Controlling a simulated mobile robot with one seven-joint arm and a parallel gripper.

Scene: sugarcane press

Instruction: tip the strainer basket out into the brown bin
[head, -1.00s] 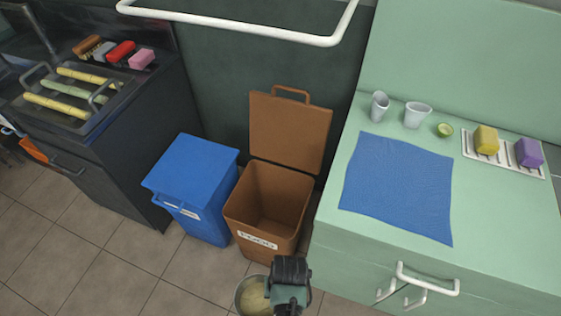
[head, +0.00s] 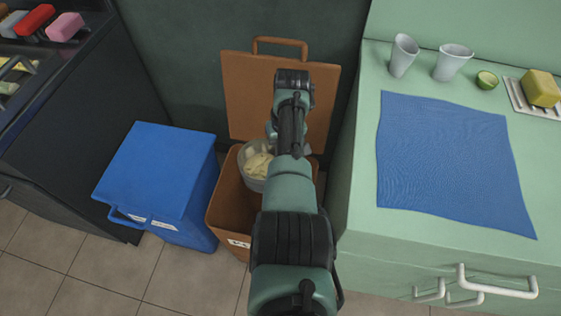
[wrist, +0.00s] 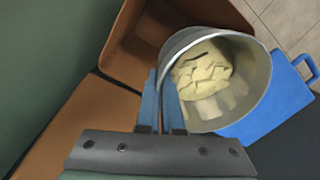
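The brown bin (head: 226,207) stands between the blue bin and the green counter, with its lid (head: 243,98) raised against the wall. The grey strainer basket (head: 246,156) is over the bin's opening and holds pale yellow pulp (head: 258,165). In the wrist view my gripper (wrist: 162,78) is shut on the near rim of the strainer basket (wrist: 255,85). The pulp (wrist: 205,80) is still in it. In the head view my arm hides the fingers and part of the basket and bin.
The blue bin (head: 160,175), lid closed, stands left of the brown bin. The green counter (head: 357,195) on the right carries a blue cloth (head: 450,155), two cups (head: 403,54), a cut lime (head: 487,80) and a yellow sponge (head: 541,88). A dark cabinet (head: 75,130) stands at left.

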